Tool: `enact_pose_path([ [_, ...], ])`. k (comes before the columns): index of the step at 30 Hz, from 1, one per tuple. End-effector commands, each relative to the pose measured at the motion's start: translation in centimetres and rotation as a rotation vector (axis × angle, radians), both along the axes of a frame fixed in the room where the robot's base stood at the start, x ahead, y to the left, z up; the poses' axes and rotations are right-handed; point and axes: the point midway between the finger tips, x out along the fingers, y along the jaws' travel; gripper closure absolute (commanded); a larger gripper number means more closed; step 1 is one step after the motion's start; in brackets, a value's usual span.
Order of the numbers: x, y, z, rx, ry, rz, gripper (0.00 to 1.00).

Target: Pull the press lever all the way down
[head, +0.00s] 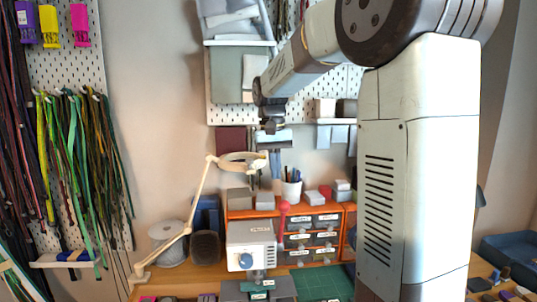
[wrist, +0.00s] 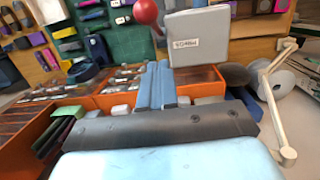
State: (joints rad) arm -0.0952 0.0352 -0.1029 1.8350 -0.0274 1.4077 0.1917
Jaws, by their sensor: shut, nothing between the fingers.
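The press (head: 250,243) is a pale box with a blue dial on its front, standing on the bench in the head view. Its lever ends in a red knob (head: 284,207), which stands up at the press's right side. My gripper (head: 277,176) hangs above the knob, its fingers pointing down and shut, with nothing between them. In the wrist view the closed blue-grey fingers (wrist: 158,66) point toward the bench. The red ball knob (wrist: 146,11) shows beyond the fingertips, apart from them, beside the grey press top (wrist: 196,38). Most of the lever's shaft is hidden in the wrist view.
A jointed lamp (head: 203,190) reaches in from the left. A green cutting mat (head: 318,285) lies in front. Cords hang on the left wall.

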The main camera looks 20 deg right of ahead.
Motion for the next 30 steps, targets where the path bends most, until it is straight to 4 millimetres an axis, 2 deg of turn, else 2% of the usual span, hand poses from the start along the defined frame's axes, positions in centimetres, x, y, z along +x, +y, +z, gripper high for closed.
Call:
enact_pose_path([
  [3, -0.6, 0.0, -1.9, 0.0, 0.002, 0.0, 1.0],
  [9, -2.7, 0.0, -3.1, 0.0, 0.001, 0.001, 1.0],
  [15, -3.5, 0.0, -3.6, 0.0, -0.001, 0.001, 1.0],
  [23, -3.6, 0.0, -3.7, 0.0, -0.001, 0.001, 1.0],
  [24, -3.6, 2.5, -3.7, 0.0, 0.0, 0.011, 1.0],
  [27, -3.6, 0.8, -3.7, 0.0, -0.003, 0.002, 1.0],
  [30, -3.8, 0.3, -3.7, -0.002, -0.012, 0.002, 1.0],
])
